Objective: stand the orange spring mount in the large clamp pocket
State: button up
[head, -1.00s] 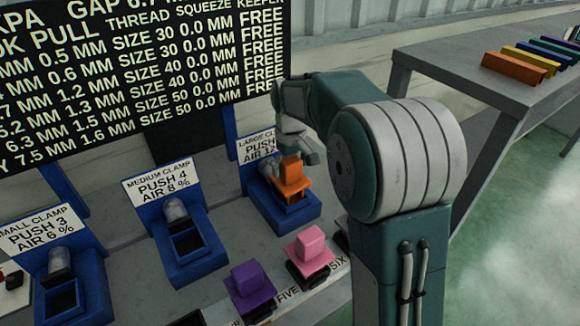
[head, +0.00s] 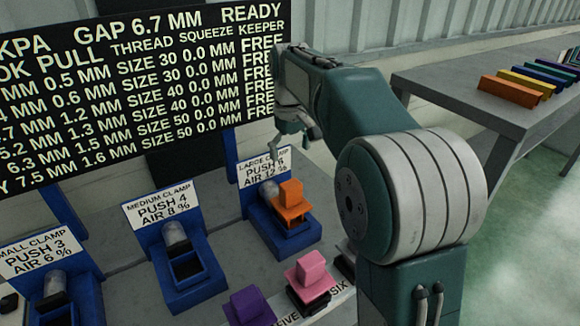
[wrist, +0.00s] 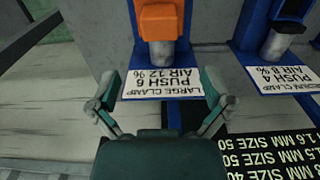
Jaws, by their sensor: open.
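The orange spring mount (head: 291,200) stands upright in the blue large clamp (head: 287,236), under the sign reading LARGE CLAMP. It also shows at the top of the wrist view (wrist: 160,20), in front of the clamp's grey cylinder (wrist: 162,52). My gripper (head: 293,138) is open and empty, above and behind the mount in the head view. In the wrist view its two fingers (wrist: 160,108) are spread wide over the large clamp's sign, apart from the mount. The mount's base inside the pocket is hidden.
The medium clamp (head: 182,262) and small clamp (head: 52,290) have empty pockets. A pink mount (head: 311,272) and a purple mount (head: 249,307) stand at the front on a numbered strip. A black readout board (head: 140,85) stands behind. A side table (head: 500,110) holds several coloured bars.

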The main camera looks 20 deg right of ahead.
jog(key=shift+s+r, duration=0.1)
jog(key=shift+r, duration=0.2)
jog(key=s+f+m+t, duration=0.1)
jog(key=s+f+t, duration=0.1)
jog(key=s, duration=1.1)
jog(key=s+f+m+t, duration=0.2)
jog(key=s+f+t, duration=0.1)
jog(key=s, duration=1.1)
jog(key=shift+s+m+t, duration=0.2)
jog(key=shift+m+t, duration=0.1)
jog(key=shift+d, duration=0.1)
